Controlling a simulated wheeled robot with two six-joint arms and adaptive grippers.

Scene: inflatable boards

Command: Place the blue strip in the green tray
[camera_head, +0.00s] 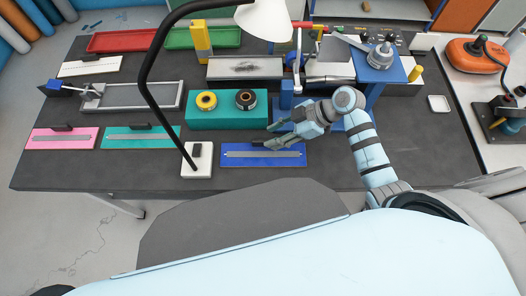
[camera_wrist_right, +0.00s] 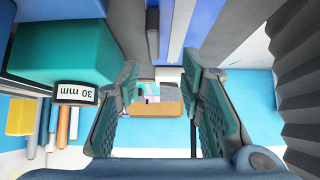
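The blue strip (camera_head: 240,161) is a flat blue board with a grey bar along it and a black clip at its back edge. It lies on the dark table near the front edge. The green tray (camera_head: 177,41) stands at the back left of the table, beside the red one. My right gripper (camera_head: 272,136) is just behind and above the blue strip, pointing left. In the right wrist view its two fingers (camera_wrist_right: 160,88) are apart with nothing between them, and a blue surface shows beyond them at the top. My left gripper is not in view.
A black lamp arm (camera_head: 150,75) rises from a white base (camera_head: 197,172) just left of the strip. A teal block (camera_head: 215,123) with two tape rolls stands behind it. Teal (camera_head: 115,144) and pink (camera_head: 45,145) boards lie left. A blue stand (camera_head: 385,75) is at the right.

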